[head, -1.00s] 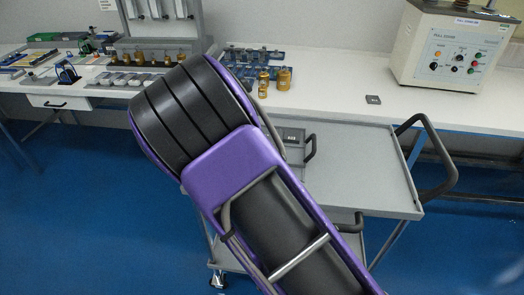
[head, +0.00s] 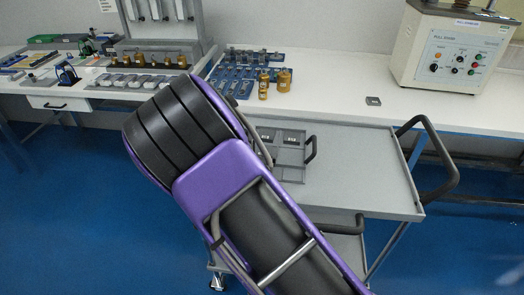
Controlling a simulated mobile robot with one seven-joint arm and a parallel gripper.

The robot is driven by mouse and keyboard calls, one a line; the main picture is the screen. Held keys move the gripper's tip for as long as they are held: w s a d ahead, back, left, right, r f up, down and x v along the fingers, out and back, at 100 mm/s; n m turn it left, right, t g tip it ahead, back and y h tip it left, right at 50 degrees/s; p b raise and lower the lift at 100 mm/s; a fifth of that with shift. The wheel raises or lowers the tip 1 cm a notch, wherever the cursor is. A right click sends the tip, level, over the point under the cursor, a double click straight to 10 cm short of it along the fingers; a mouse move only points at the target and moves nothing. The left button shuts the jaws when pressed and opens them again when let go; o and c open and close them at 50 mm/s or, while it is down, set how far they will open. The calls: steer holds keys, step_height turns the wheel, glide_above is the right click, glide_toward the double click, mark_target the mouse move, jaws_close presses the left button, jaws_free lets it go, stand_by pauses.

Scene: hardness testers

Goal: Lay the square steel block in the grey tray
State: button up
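A small square steel block (head: 373,101) lies flat on the white bench, right of the brass weights and in front of the pull-tester box. The grey tray (head: 291,160) sits on the left part of the cart top, with a dark handle on its right side. At least two small square blocks (head: 291,139) lie in the tray's back part. My purple and black arm covers the tray's left side. My gripper is not visible; the arm hides it or it is out of frame.
The grey cart (head: 365,175) stands against the bench, its top bare right of the tray, with a push handle (head: 440,160) at the right. Brass weights (head: 284,79) and blue trays of parts (head: 235,82) stand on the bench. The tester box (head: 452,45) is at the back right.

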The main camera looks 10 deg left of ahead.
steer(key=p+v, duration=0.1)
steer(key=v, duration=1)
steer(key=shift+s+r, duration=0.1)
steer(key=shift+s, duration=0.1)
